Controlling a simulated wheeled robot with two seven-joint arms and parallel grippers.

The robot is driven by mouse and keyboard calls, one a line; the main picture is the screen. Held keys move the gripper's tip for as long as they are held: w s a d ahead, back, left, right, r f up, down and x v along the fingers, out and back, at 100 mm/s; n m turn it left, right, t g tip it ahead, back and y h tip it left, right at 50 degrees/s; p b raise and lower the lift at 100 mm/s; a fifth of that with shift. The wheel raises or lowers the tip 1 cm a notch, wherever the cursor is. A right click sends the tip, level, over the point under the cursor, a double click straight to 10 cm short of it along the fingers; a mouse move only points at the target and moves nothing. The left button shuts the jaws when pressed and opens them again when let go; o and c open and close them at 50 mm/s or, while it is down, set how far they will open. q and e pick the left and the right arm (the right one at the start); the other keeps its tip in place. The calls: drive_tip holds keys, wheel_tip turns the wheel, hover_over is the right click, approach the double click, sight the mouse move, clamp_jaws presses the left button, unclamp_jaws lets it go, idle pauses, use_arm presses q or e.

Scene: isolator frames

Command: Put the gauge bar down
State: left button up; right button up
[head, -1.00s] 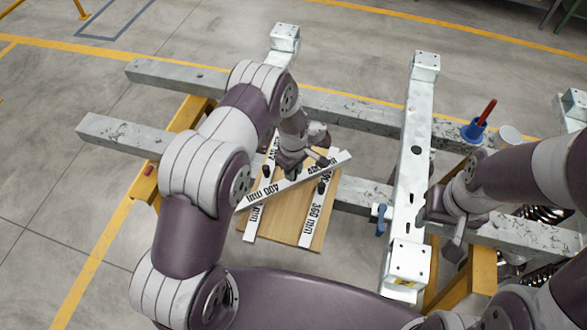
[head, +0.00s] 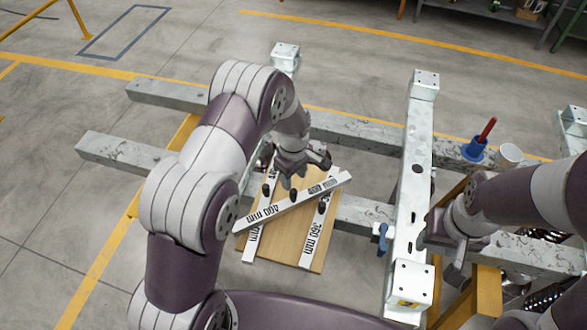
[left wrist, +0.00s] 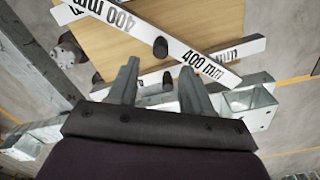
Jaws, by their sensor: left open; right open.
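The 400 mm gauge bar (head: 272,210), white with black lettering and dark knobs, lies slantwise across other labelled bars on a wooden board. In the left wrist view the bar (left wrist: 205,65) lies just beyond my fingertips, its knob clear of them. My left gripper (head: 295,182) is open and empty, just above the bar; its two fingers (left wrist: 155,72) stand apart in the wrist view. A 360 mm bar (head: 312,240) lies partly under the gauge bar on the right of the board. My right gripper (head: 455,270) is open beside the upright white beam, partly hidden by its arm.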

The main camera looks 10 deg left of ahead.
use_arm(q)
drive_tip(key=s+a+r+m, duration=0.2)
drive_tip(key=s+r+m, duration=0.4)
drive_tip(key=s, duration=0.3)
drive_tip(key=s+a+r+m+t, duration=0.1)
drive_tip(key=s+a+r+m, duration=0.1)
drive_tip(key=s+r+m, duration=0.4)
drive_tip(key=s+r, duration=0.3)
drive_tip(key=s, duration=0.1)
drive_tip(key=shift+r+b, duration=0.2)
drive_tip(key=shift+b, duration=0.15)
drive_tip(key=shift+s+a, duration=0.1)
drive_tip(key=shift+s, duration=0.15)
drive_tip(key=shift+o, duration=0.3)
drive_tip(key=shift+w, duration=0.1)
